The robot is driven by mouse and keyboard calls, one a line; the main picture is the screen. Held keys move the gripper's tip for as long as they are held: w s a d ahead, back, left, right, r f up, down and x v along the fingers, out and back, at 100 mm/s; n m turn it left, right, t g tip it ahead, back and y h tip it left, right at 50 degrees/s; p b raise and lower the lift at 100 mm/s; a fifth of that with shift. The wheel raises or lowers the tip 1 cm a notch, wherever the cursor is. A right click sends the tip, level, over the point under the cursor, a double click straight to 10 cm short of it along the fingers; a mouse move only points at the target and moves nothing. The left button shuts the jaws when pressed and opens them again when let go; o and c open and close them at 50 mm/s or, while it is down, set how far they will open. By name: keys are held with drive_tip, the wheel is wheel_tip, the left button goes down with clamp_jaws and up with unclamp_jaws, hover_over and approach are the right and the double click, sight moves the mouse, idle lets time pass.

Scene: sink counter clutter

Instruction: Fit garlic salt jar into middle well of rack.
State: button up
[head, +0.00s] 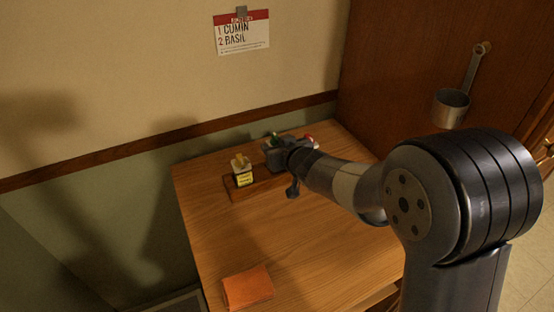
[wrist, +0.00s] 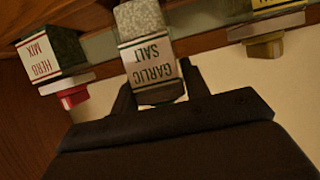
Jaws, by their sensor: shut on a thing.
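The garlic salt jar (wrist: 146,50), with a white label and speckled contents, is between the fingers of my gripper (wrist: 158,88) in the wrist view, where it appears upside down. My gripper (head: 287,152) is shut on its upper part. In the head view my gripper is over the wooden rack (head: 234,193) and hides most of the jar; a bit of green shows behind it. The jar is in line with the rack's middle, between two other jars. I cannot tell whether its base is fully down in the well.
A yellow-labelled jar (head: 243,175) stands in the rack's left end. The herb mix jar (wrist: 50,58), red-lidded, stands at the other end. An orange cloth (head: 248,287) lies at the table's front. A card (head: 241,32) reading cumin and basil hangs on the wall.

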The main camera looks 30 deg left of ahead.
drive_tip(key=shift+f, duration=1.55)
drive_tip(key=shift+b, duration=0.3)
drive_tip(key=shift+f, duration=0.2)
drive_tip(key=o, duration=1)
drive_tip(key=shift+o, duration=0.2)
drive_tip(key=shift+r, duration=0.15)
drive_tip(key=shift+d+r, duration=0.1)
drive_tip(key=shift+r, duration=0.05)
drive_tip(key=v, duration=1.1)
drive_tip(key=shift+s+d+r, duration=0.15)
drive_tip(key=shift+s+d, duration=0.1)
drive_tip(key=shift+d, duration=0.05)
